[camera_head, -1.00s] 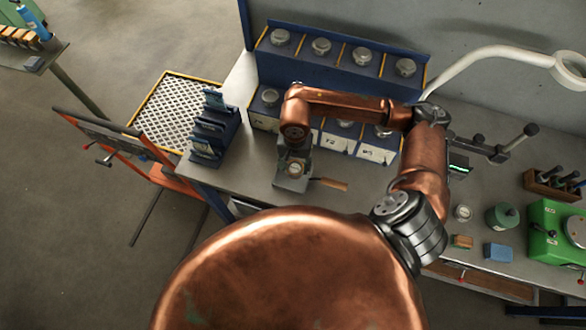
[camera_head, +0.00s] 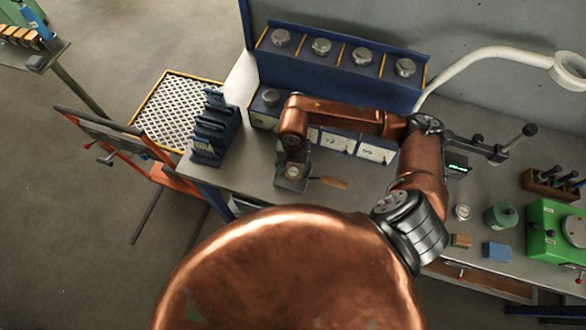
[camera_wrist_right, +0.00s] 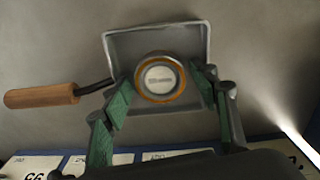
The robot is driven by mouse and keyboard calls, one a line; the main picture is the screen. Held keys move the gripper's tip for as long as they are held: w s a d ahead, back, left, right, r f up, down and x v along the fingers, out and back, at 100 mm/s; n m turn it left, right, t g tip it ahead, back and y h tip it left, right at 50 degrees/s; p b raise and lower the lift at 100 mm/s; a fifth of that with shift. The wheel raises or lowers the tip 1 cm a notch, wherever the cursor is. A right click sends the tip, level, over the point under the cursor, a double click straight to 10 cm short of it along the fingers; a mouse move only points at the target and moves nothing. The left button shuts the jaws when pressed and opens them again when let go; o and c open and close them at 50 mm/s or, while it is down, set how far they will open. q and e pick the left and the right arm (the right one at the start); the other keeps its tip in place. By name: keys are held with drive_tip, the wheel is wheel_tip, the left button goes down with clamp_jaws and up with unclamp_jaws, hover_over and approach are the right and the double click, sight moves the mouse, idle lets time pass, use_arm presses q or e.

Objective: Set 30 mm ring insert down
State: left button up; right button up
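My right gripper (camera_wrist_right: 166,88) shows two green-padded fingers spread on either side of a round ring insert (camera_wrist_right: 160,78) with a bronze-coloured rim and a pale, lettered centre. A gap shows beside the ring on the right; on the left the finger is very close to it. The ring lies in front of a grey, raised-rim metal holder (camera_wrist_right: 190,38); whether it rests on it is hard to tell. In the head view the holder (camera_head: 290,184) stands on the bench, under my right wrist. My left gripper is not in view.
A wooden handle (camera_wrist_right: 40,96) sticks out beside the holder. Blue bins with round lids (camera_head: 340,75) line the back of the bench (camera_head: 250,185). A blue rack (camera_head: 212,135) stands left, a green machine (camera_head: 548,225) right. A white lamp arm (camera_head: 470,62) arches over the back.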

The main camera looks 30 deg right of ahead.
sight(293, 171)
drive_tip(key=shift+o, duration=0.5)
drive_tip(key=shift+r, duration=0.15)
wheel_tip(293, 171, up, 12)
drive_tip(key=b, duration=0.1)
idle(0.3)
